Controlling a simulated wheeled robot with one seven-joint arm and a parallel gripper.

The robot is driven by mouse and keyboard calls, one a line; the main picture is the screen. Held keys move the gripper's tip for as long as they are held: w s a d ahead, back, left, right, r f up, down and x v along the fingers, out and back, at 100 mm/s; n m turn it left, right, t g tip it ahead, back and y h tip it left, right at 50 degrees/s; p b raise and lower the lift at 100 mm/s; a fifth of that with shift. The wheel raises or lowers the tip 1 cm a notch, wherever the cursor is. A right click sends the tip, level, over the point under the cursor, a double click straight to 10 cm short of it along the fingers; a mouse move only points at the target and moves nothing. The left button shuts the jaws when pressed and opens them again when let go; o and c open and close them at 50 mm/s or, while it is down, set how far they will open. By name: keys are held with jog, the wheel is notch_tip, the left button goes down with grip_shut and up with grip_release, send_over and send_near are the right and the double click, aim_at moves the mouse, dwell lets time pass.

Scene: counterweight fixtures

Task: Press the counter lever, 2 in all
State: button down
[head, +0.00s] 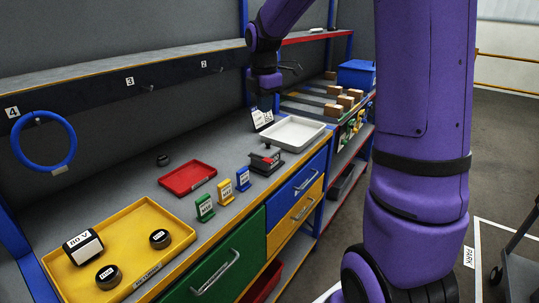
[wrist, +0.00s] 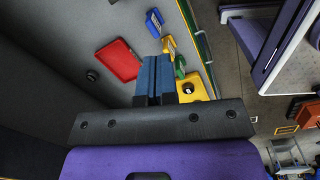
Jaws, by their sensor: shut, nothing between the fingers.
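The counter (head: 266,161), a dark box with a red part and a small black knob on top, stands on the grey bench in front of the white tray. I take the knob and red part to be its lever, too small to tell its position. My gripper (head: 267,99) is above the bench, behind and above the counter, apart from it. In the wrist view my gripper (wrist: 154,62) has its blue fingers together with nothing between them. The counter does not show in the wrist view.
Blue, yellow and green label stands (head: 224,192) line the front edge. A red tray (head: 188,178), a yellow tray (head: 148,214) with several dark weights, and the white tray (head: 292,132) lie on the bench. A blue ring (head: 43,142) hangs at left.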

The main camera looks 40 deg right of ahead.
aim_at(269, 160)
jog(key=w+d+f+n, duration=0.3)
jog(key=w+d+f, duration=0.1)
jog(key=f, duration=0.1)
jog(key=shift+w+d+f+n+g+y, duration=0.25)
jog(key=shift+f+n+g+y, duration=0.05)
jog(key=shift+f+n+g, duration=0.1)
jog(key=shift+f, duration=0.1)
notch_tip(269, 160, down, 14)
jog(key=shift+r, duration=0.1)
dwell(0.4)
